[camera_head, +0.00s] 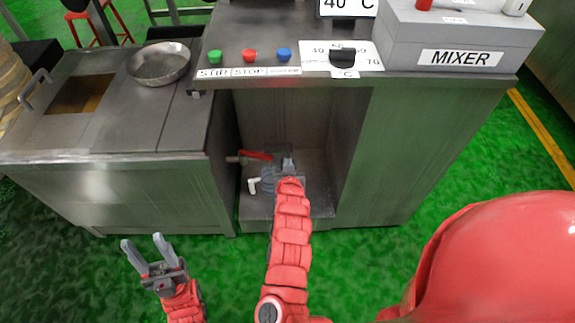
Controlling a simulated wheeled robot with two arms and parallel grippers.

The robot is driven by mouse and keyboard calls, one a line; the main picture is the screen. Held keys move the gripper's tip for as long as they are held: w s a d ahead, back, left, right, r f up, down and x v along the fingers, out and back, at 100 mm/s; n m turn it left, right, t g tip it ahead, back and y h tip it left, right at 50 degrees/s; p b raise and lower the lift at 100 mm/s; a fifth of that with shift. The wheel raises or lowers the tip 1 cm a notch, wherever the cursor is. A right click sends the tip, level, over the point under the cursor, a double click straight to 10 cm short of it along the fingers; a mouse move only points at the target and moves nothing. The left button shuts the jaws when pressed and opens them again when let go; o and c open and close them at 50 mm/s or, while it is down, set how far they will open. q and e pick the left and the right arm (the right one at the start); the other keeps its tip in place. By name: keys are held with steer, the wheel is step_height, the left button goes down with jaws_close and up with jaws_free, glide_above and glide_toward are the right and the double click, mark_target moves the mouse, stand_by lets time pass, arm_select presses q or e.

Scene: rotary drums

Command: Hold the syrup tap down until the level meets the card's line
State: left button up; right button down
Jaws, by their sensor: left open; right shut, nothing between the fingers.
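A red-handled lever (256,156) on a metal stub, which may be the tap, sits inside the open bay under the mixer counter. Below it are a small white elbow-shaped piece (254,185) and a grey rounded part (268,178), partly hidden by my arm. My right gripper (288,162) is in the bay, just right of the red lever. It is small and partly hidden by its own arm; it looks shut and empty, and contact with the lever cannot be told. My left gripper (142,240) is open and empty over the green floor. I cannot make out a syrup level or a card's line.
The counter (290,25) carries green, red and blue buttons, a dial (342,57) and a grey box labelled MIXER (455,35). A metal pan (159,62) sits on the left cabinet. Bay walls flank my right arm. Green floor in front is free.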

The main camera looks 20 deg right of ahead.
steer(key=b+x, duration=0.1)
steer(key=x, duration=0.6)
steer(key=shift+s+f, duration=0.15)
steer(key=f, duration=0.2)
steer(key=shift+s+a+f+b, duration=0.2)
steer(key=shift+s+f+b, duration=0.1)
steer(key=shift+s+b, duration=0.1)
steer(key=shift+s+f, duration=0.1)
steer(key=shift+f, duration=0.3)
